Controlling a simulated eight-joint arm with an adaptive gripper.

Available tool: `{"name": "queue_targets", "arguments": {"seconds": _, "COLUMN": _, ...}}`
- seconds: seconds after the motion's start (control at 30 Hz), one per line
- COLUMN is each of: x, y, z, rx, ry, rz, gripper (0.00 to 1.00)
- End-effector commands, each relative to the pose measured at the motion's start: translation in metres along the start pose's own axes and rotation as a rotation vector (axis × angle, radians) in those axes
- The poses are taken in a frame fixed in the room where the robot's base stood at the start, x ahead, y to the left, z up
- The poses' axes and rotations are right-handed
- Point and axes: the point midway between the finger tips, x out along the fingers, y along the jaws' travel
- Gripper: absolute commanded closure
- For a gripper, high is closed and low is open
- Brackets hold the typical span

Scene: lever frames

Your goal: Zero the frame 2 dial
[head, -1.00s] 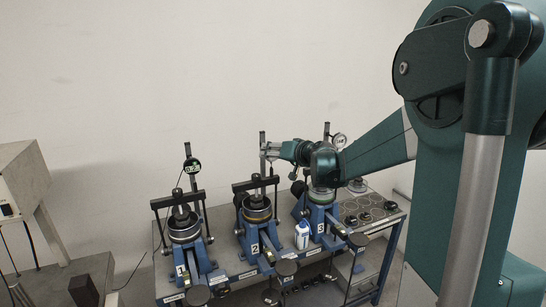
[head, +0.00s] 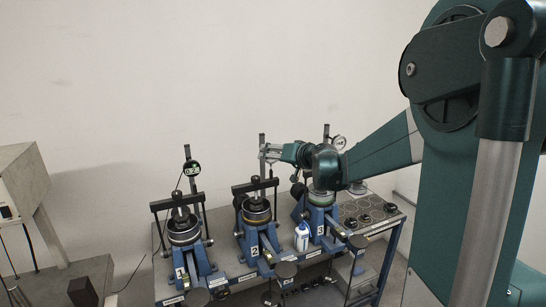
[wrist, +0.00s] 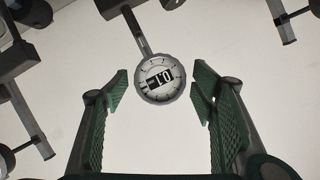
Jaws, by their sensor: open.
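Frame 2 (head: 252,240) is the middle blue lever frame, marked with a 2, with an upright post behind it. My gripper (head: 270,151) is at the upper part of that post. In the wrist view, my gripper (wrist: 160,88) is open, with one green ridged finger on each side. A round dial (wrist: 158,80) on a thin stem sits between the fingertips, with a visible gap on both sides. Its small dark window shows digits turned over, which I cannot read for sure. In the head view the dial is not clearly visible beside the gripper.
Frame 1 (head: 184,245), with its dark dial (head: 192,168), stands to the left. Frame 3 (head: 320,215), with a dial (head: 339,142), stands to the right, close under my arm. A white bottle (head: 302,238) stands between frames 2 and 3.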

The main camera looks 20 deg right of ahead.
Motion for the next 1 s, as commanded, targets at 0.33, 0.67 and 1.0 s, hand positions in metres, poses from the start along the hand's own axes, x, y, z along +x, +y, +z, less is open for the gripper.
{"name": "queue_targets", "arguments": {"seconds": 0.33, "x": -0.037, "y": 0.001, "z": 0.0, "rx": 0.0, "ry": 0.001, "rz": 0.002, "gripper": 0.43}}
{"name": "queue_targets", "arguments": {"seconds": 0.67, "x": -0.077, "y": 0.001, "z": 0.0, "rx": 0.0, "ry": 0.001, "rz": 0.002, "gripper": 0.43}}
{"name": "queue_targets", "arguments": {"seconds": 1.0, "x": -0.105, "y": 0.001, "z": 0.0, "rx": 0.0, "ry": 0.0, "rz": 0.001, "gripper": 0.43}}
